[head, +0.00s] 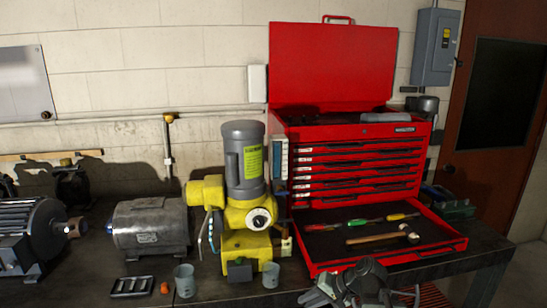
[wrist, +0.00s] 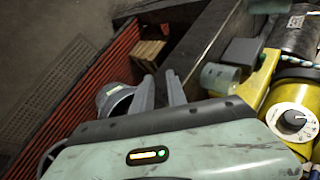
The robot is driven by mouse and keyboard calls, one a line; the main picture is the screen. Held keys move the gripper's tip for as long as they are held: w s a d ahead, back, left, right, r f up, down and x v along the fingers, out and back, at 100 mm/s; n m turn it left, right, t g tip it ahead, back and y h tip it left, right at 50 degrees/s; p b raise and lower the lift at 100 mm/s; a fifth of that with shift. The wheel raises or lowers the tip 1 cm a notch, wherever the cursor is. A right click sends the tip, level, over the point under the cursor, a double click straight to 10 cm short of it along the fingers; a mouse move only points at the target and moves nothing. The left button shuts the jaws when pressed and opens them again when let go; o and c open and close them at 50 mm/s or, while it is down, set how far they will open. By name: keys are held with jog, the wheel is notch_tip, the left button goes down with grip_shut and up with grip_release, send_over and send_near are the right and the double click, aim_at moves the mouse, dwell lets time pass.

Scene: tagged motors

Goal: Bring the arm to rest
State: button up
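My gripper (wrist: 160,88) shows in the wrist view as two grey fingers with a gap between them. Nothing is seen held in the gap. In the head view, part of my grey arm (head: 368,283) shows at the bottom edge, in front of the workbench (head: 455,262). The fingertips are hard to make out there. The wrist view looks down past the bench edge, with the fingers over or near a grey round container (wrist: 115,99); I cannot tell the distance.
A yellow pump with a grey motor (head: 245,185) stands on the bench beside a grey motor (head: 150,228). Small cups (head: 185,280) stand near the front edge. A red tool chest (head: 350,160) has its bottom drawer (head: 440,243) pulled out, holding tools. A wooden crate (wrist: 150,50) lies below.

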jog(key=s+a+f+n+g+h, duration=0.2)
jog(key=s+f+n+h, duration=0.1)
jog(key=s+h, duration=0.1)
jog(key=s+d+f+g+h, duration=0.1)
jog(key=s+d+f+h, duration=0.1)
jog(key=d, duration=0.5)
jog(key=shift+s+d+g+h, duration=0.2)
jog(key=shift+d+g+h, duration=0.15)
jog(key=shift+h, duration=0.35)
